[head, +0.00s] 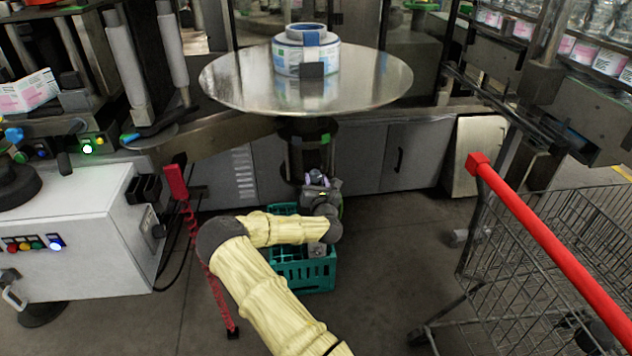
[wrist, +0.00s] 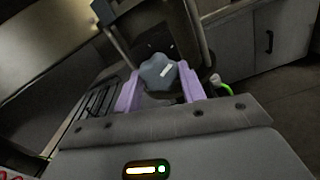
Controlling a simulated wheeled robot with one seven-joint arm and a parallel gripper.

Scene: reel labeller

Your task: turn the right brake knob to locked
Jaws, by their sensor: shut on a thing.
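A grey lobed knob (wrist: 156,72) with a white pointer mark shows in the wrist view, in front of a dark post. The mark slants toward the upper right of that picture. My gripper (wrist: 160,86) has its two lilac fingers on either side of the knob and is shut on it. In the head view my gripper (head: 317,181) is below the round metal turntable (head: 235,88), at its dark central column. The knob is too small and covered there to make out. I cannot tell from these views whether it is the right one, and no lock marking is readable.
A blue-white reel (head: 306,56) stands on the turntable. A teal crate (head: 305,278) sits on the floor under my forearm. A shopping cart with a red handle (head: 545,250) stands at the right.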

